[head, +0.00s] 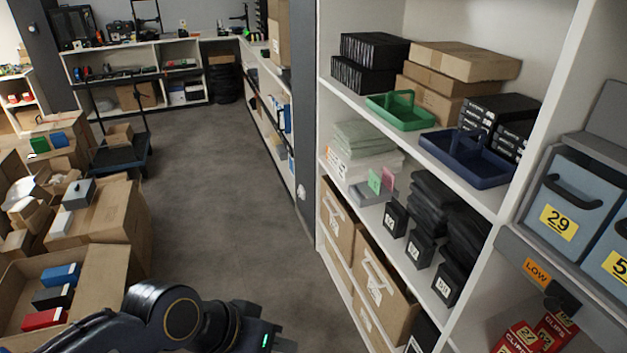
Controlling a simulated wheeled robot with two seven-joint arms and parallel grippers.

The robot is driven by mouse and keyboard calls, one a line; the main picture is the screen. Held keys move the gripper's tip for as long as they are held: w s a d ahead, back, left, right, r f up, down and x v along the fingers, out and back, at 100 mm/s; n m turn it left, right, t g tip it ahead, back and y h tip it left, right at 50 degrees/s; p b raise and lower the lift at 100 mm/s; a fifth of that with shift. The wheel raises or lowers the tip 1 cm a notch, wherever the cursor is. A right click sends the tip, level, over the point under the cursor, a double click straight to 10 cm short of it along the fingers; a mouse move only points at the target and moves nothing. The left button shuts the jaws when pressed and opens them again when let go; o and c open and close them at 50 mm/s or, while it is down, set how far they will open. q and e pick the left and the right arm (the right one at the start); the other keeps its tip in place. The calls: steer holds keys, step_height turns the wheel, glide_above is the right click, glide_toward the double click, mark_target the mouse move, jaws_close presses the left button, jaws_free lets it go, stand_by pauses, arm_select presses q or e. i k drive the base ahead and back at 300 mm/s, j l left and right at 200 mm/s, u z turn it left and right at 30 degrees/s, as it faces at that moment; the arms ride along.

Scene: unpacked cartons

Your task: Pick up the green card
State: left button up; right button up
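A small green card (375,181) stands upright on the middle shelf of the white shelving at the right. A pink card (388,180) stands right beside it. Both rise from a low grey holder (369,193), whose details are too small to tell. My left arm comes in along the bottom edge, and my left gripper (276,344) is at the bottom centre, partly cut off by the frame. It is well below and left of the green card, apart from it. Its fingers do not show clearly. My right gripper is not in view.
Clear stacked packets (362,139) lie behind the cards, and black numbered boxes (395,219) stand to their right. The shelf above holds a green caddy (399,111) and a blue caddy (464,159). Open cartons (108,222) fill the left. The grey floor (220,180) between is clear.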

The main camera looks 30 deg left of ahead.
mark_target(374, 180)
steer(key=u, duration=0.5)
steer(key=i+j+z, duration=0.15)
steer(key=z, duration=0.2)
steer(key=i+j+z, duration=0.2)
steer(key=z, duration=0.15)
steer(key=i+j+z, duration=0.15)
steer(key=j+z, duration=0.2)
steer(key=i+j+z, duration=0.1)
steer(key=j, duration=0.3)
steer(key=i+j, duration=0.2)
steer(key=j, duration=0.25)
steer(key=i+j+z, duration=0.15)
steer(key=j, duration=0.3)
steer(key=i+j, duration=0.1)
steer(key=j, duration=0.35)
steer(key=i+j+z, duration=0.15)
steer(key=j, duration=0.3)
steer(key=i+j, duration=0.1)
steer(key=j, duration=0.35)
steer(key=i+j, duration=0.1)
steer(key=j, duration=0.3)
steer(key=i+j, duration=0.1)
steer(key=j, duration=0.65)
steer(key=i+j, duration=0.15)
steer(key=j, duration=0.25)
steer(key=z, duration=0.05)
